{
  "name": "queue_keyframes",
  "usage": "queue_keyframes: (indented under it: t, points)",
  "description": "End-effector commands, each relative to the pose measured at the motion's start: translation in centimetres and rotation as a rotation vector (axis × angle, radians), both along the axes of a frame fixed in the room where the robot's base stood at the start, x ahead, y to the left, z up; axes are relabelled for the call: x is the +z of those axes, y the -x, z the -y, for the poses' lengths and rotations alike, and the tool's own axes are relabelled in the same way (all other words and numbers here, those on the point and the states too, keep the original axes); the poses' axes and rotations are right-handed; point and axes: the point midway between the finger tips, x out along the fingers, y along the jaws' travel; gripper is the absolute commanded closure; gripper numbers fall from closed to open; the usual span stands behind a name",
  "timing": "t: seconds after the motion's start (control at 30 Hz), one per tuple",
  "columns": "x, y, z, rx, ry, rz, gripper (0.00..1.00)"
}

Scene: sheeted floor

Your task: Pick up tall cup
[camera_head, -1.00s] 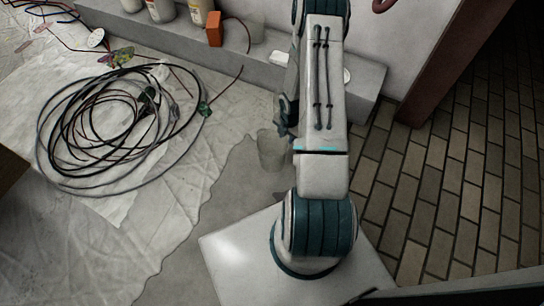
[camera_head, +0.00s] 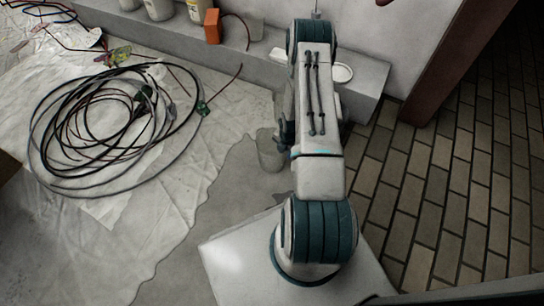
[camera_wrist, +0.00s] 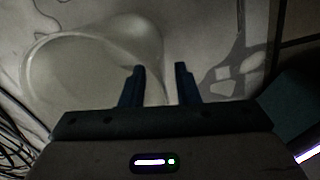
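A pale, see-through cup (camera_head: 269,152) stands on the floor just left of my arm in the head view, partly hidden by it. In the wrist view the cup (camera_wrist: 95,50) is large, at the upper left. My gripper (camera_wrist: 159,70) is open there. Its left finger overlaps the cup's right part and its right finger is just right of the cup's edge. I cannot tell whether either finger touches the cup. In the head view my arm hides most of the gripper.
A coil of dark cables (camera_head: 110,130) lies on the sheeting at left. A ledge (camera_head: 225,62) along the wall holds bottles (camera_head: 158,8), an orange block (camera_head: 212,26) and a white dish (camera_head: 342,73). A brown post (camera_head: 440,65) stands at right.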

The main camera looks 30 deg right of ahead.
Motion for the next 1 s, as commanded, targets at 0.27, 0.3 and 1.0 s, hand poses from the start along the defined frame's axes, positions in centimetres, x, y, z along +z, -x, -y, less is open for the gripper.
queue_keyframes:
  t: [0.27, 0.3, 1.0]
  points:
    - [-1.3, -0.1, 0.0, 0.001, 0.001, 0.001, 0.71]
    - [-1.3, -0.1, -0.1, 0.001, 0.001, 0.000, 0.71]
    - [-0.3, -0.1, 0.0, 0.000, 0.000, 0.001, 1.00]
